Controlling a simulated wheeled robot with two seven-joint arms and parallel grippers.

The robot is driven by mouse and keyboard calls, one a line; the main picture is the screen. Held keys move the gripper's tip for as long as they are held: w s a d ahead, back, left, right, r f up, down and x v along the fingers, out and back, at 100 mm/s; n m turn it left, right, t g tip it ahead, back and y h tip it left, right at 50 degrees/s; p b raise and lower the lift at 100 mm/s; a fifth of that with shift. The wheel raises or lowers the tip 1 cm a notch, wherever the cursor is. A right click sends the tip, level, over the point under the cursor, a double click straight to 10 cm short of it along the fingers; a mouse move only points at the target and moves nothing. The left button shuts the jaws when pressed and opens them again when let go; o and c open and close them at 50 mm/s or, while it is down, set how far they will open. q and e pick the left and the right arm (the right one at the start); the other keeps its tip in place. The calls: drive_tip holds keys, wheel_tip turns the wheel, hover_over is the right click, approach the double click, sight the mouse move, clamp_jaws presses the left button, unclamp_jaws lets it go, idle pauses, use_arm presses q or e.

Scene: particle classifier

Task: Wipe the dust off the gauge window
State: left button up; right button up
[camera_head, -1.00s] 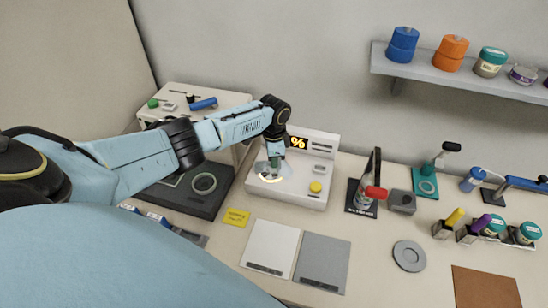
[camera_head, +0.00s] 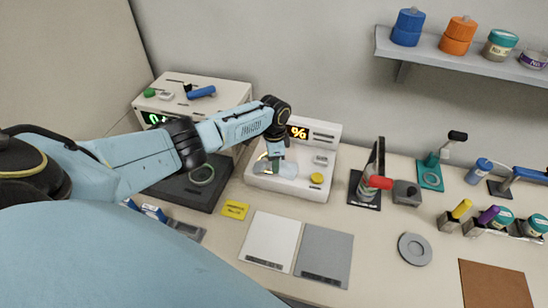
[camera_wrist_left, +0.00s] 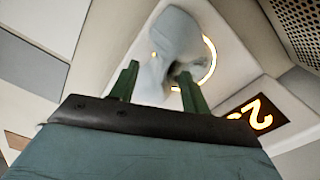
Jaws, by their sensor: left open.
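My left gripper (camera_head: 275,163) is over the white instrument (camera_head: 318,192) at the back middle of the bench. Its green fingers are apart in the left wrist view (camera_wrist_left: 158,88). A pale grey cloth-like thing (camera_wrist_left: 172,45) is just beyond and between the fingertips; I cannot tell whether they touch it. It covers part of a round, glowing yellow-white ring, which looks like the gauge window (camera_wrist_left: 211,62). In the head view the pale cloth (camera_head: 289,169) shows beside the fingers on the instrument. My right gripper is not in view.
A white cabinet (camera_head: 225,92) and a dark plate with a ring (camera_head: 190,190) stand left. White (camera_head: 270,240) and grey (camera_head: 324,256) pads lie in front. A red-handled stand (camera_head: 372,184) is to the right. A shelf (camera_head: 450,72) with jars hangs above.

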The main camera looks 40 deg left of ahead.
use_arm(q)
drive_tip(key=o, duration=0.5)
drive_tip(key=shift+f, duration=0.15)
drive_tip(key=shift+f+b, duration=1.1)
clamp_jaws()
